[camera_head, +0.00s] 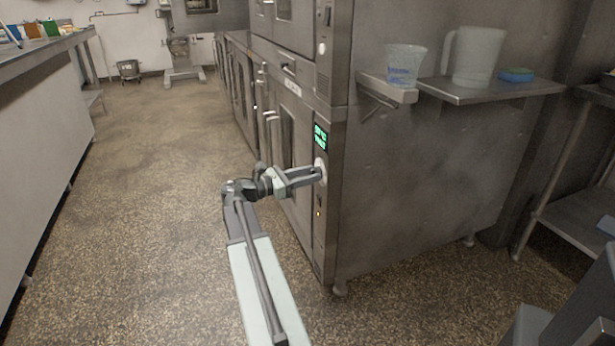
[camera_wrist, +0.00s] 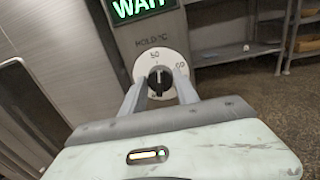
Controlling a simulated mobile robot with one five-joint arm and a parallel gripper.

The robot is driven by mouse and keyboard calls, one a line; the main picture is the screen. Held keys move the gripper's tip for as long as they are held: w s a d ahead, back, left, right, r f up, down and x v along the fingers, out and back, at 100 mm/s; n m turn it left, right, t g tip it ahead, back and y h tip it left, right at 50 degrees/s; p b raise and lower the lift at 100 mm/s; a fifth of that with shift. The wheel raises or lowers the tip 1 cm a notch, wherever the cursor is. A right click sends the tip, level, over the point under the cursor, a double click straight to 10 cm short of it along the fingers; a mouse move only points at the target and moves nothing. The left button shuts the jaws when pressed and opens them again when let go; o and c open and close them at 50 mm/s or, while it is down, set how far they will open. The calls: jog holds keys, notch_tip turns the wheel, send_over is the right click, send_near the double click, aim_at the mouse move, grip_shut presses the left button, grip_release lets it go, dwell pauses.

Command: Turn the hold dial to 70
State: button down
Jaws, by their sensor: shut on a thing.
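The hold dial (camera_wrist: 163,57) is a round white disc with a dark knob (camera_wrist: 160,80) at its centre, under a "HOLD °C" label in the wrist view. A "50" shows near its top; another number at its upper right is hard to read, perhaps 60. A pale line on the knob runs about upright, towards the 50. My gripper (camera_wrist: 159,86) has one finger on each side of the knob and is shut on it. In the head view, my gripper (camera_head: 317,174) reaches the dial (camera_head: 320,164) on the oven's front panel and partly hides it.
A green display (camera_head: 320,137) sits above the dial and reads "WAIT" in the wrist view (camera_wrist: 140,8). Oven door handles (camera_head: 270,135) stand out left of the panel. A side shelf (camera_head: 490,91) holds a jug, a tub and a sponge. The aisle floor (camera_head: 150,190) is clear.

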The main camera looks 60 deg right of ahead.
jog(key=m+g, duration=0.1)
jog(key=m, duration=1.2)
jog(key=m+b, duration=0.1)
jog(key=m, duration=1.2)
jog(key=shift+w+d+f+m+g+y, duration=0.1)
jog(key=shift+d+f+m+g+y, duration=0.1)
jog(key=shift+m+g+y, duration=0.15)
jog(key=c, duration=0.9)
grip_release()
